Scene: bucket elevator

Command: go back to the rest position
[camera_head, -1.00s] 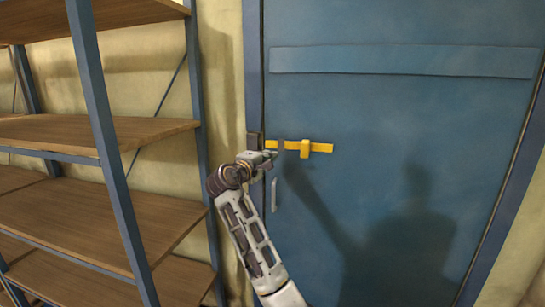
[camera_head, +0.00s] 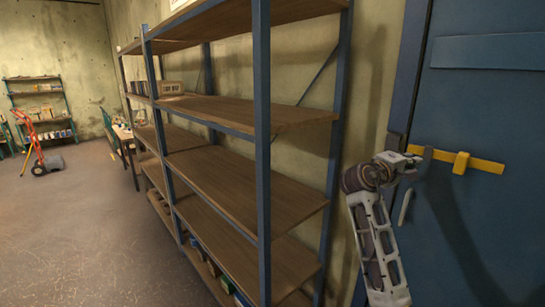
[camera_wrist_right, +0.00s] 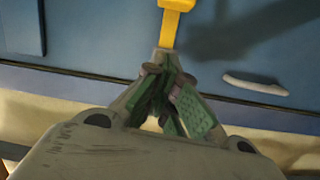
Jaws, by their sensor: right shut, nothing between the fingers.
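My right gripper (camera_head: 412,168) is in front of the blue door (camera_head: 490,110), at the left end of a yellow sliding bolt (camera_head: 485,165). In the right wrist view the gripper's green-padded fingers (camera_wrist_right: 168,85) are shut with nothing between them. The yellow bolt (camera_wrist_right: 171,25) lies just beyond their tips, with a grey bracket at its near end. I cannot tell whether the fingertips touch the bracket. My left gripper is not in view.
A pale door handle (camera_head: 405,206) is below the bolt, close to my right arm. A tall shelf unit (camera_head: 264,150) with wooden boards stands left of the door. Open floor (camera_head: 80,240) lies at the left, with a red hand truck (camera_head: 35,140) farther back.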

